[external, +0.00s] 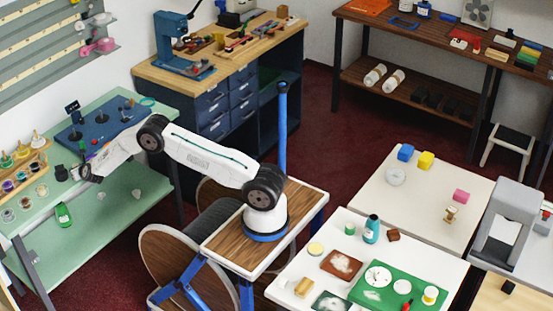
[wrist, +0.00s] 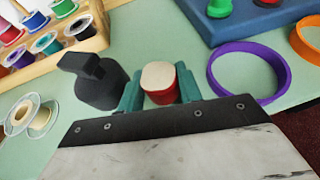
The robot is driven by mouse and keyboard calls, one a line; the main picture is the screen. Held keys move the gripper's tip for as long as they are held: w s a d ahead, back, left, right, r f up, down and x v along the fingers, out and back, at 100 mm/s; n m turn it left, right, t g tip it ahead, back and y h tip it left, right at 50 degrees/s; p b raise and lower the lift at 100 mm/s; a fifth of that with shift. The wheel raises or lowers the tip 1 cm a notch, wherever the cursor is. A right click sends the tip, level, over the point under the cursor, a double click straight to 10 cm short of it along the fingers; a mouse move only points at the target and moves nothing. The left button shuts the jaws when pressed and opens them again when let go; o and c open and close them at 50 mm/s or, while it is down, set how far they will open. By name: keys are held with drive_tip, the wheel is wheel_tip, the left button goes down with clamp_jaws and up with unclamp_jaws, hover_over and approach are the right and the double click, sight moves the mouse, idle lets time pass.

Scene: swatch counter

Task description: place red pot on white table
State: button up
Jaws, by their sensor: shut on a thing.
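The red pot (wrist: 161,97), with a cream top, sits between the teal fingers of my gripper (wrist: 158,86) in the wrist view. The fingers are shut on it from both sides. Whether it touches the green bench below cannot be told. In the external view my gripper (external: 88,172) is over the green bench at the left, and the pot cannot be made out there. Two white-topped tables stand right of my base: a front one (external: 285,272) holding several items, and one behind it (external: 430,203) with fewer items.
A black object (wrist: 98,82) stands close left of my gripper. A purple ring (wrist: 215,75) lies to its right, with an orange ring (wrist: 297,42) beyond. A rack of spools (wrist: 55,40) and a blue board (wrist: 225,25) are behind. The rear white table has bare room in its middle.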

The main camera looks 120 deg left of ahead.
drive_tip(key=o, duration=0.7)
drive_tip(key=shift+f, duration=0.1)
